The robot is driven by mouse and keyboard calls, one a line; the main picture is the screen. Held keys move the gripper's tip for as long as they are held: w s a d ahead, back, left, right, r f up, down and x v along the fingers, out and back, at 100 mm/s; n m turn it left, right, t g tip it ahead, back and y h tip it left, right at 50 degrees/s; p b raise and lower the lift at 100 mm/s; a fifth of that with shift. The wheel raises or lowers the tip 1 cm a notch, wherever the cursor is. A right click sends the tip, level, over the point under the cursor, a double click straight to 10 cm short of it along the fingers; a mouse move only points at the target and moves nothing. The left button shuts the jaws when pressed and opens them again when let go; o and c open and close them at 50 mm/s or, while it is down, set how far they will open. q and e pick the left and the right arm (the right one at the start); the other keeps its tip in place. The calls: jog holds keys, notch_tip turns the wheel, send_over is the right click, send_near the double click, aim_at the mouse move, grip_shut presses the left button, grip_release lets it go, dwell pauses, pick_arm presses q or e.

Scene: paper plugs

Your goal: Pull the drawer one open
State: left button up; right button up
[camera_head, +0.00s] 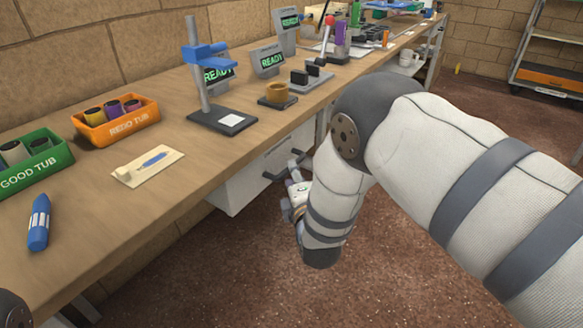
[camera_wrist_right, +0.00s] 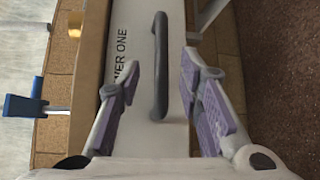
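Drawer one (camera_head: 240,187) is a white drawer under the workbench top, and it looks closed. In the right wrist view its white front (camera_wrist_right: 135,30) shows part of the lettering "ER ONE". Its dark bar handle (camera_wrist_right: 159,60) runs upright in that view. My right gripper (camera_wrist_right: 162,82) is open, with one purple-padded finger on each side of the handle's lower end. A gap shows between the handle and each finger. In the head view my right gripper (camera_head: 297,190) is at the drawer front, partly hidden by my forearm. My left gripper is not in view.
The bench top carries a green tub (camera_head: 35,160), an orange tub (camera_head: 117,120), a blue marker-like item (camera_head: 39,222), a card (camera_head: 147,167), a blue-clamped stand (camera_head: 205,75) and several fixtures. Brown floor (camera_head: 200,285) lies open in front of the bench. A shelf rack (camera_head: 550,75) stands far right.

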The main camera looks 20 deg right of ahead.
jog(key=w, duration=0.5)
jog(key=shift+d+f+b, duration=0.35)
jog(key=shift+f+b, duration=0.05)
jog(key=shift+c, duration=0.5)
grip_shut()
